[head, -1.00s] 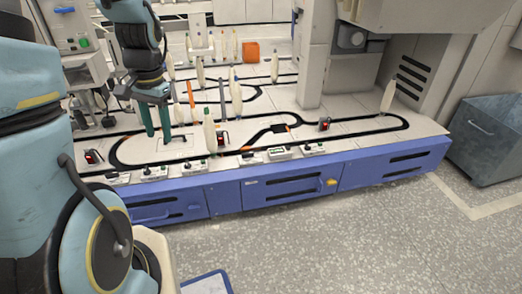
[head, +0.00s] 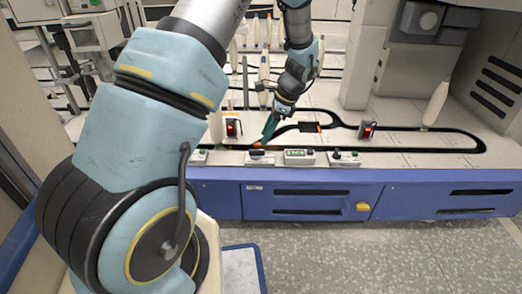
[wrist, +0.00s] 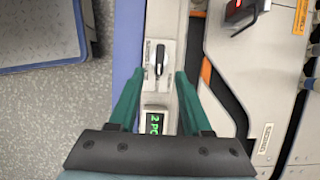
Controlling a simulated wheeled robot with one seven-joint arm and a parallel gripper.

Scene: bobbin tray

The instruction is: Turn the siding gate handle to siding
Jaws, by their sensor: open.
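The likely siding gate handle (wrist: 160,60) is a small black lever on a white plate at the bench's front edge. In the wrist view it points up, roughly along the edge. Its plate (head: 257,158) shows in the head view, the lever itself too small to make out. My gripper (wrist: 160,74) has two green fingers, open, their tips one on each side of the lever's lower end in the picture. I cannot tell their height over it or whether they touch. The gripper also shows in the head view (head: 268,130). The plate's lettering is unreadable.
A green-lit display (wrist: 154,122) sits beside the handle plate, and another control box (head: 345,158) is farther right. An orange strip (wrist: 206,72) lies by the black track. Red-lit boxes (head: 367,130) and upright pale bobbins (head: 436,102) stand on the bench. Blue drawers (head: 305,200) are below.

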